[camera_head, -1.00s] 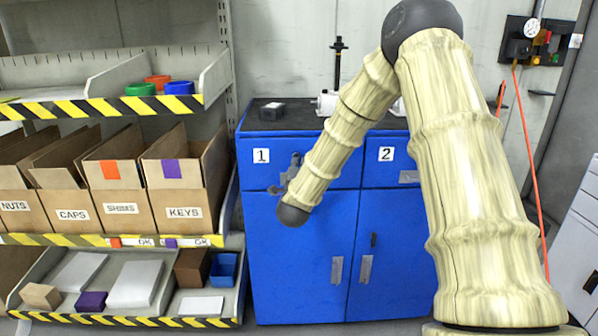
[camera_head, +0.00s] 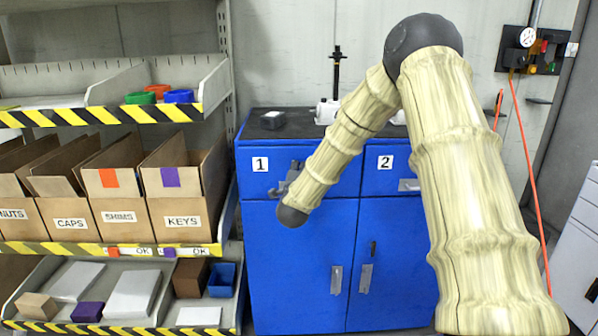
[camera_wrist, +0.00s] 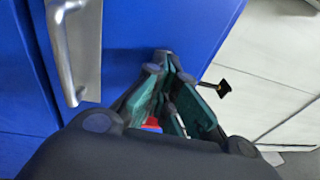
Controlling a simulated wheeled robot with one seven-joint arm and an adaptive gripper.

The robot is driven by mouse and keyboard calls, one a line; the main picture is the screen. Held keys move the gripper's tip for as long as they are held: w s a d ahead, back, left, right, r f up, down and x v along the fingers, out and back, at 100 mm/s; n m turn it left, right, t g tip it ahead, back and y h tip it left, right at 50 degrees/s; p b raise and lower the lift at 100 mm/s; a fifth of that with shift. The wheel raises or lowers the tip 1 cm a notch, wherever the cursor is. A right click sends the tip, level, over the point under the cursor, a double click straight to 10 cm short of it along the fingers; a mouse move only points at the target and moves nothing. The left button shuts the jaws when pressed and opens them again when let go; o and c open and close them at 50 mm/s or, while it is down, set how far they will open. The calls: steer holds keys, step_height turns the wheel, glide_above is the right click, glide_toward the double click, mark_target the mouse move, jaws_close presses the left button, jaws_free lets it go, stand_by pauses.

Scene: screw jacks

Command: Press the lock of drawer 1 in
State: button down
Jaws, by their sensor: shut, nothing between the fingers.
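Drawer 1 (camera_head: 252,180) is the blue drawer at the upper left of the cabinet, under the label "1", and looks closed. My gripper is largely hidden behind my forearm in the head view, in front of drawer 1. In the wrist view my gripper (camera_wrist: 168,68) is shut and empty, its fingers pointing at a blue front. A metal bar handle (camera_wrist: 76,50) is left of the fingers. A small black piece on a thin stem (camera_wrist: 221,88) shows just right of them; I cannot tell whether it is the lock. Contact at the fingertips cannot be told.
The blue cabinet (camera_head: 295,270) has drawer 2 (camera_head: 378,182) on the right and two doors below. A shelf rack (camera_head: 120,250) with cardboard boxes and trays stands close on the left. An orange cable (camera_head: 525,170) hangs at the right.

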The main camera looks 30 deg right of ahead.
steer(key=b+v, duration=0.1)
steer(key=v, duration=1.3)
steer(key=shift+f, duration=0.15)
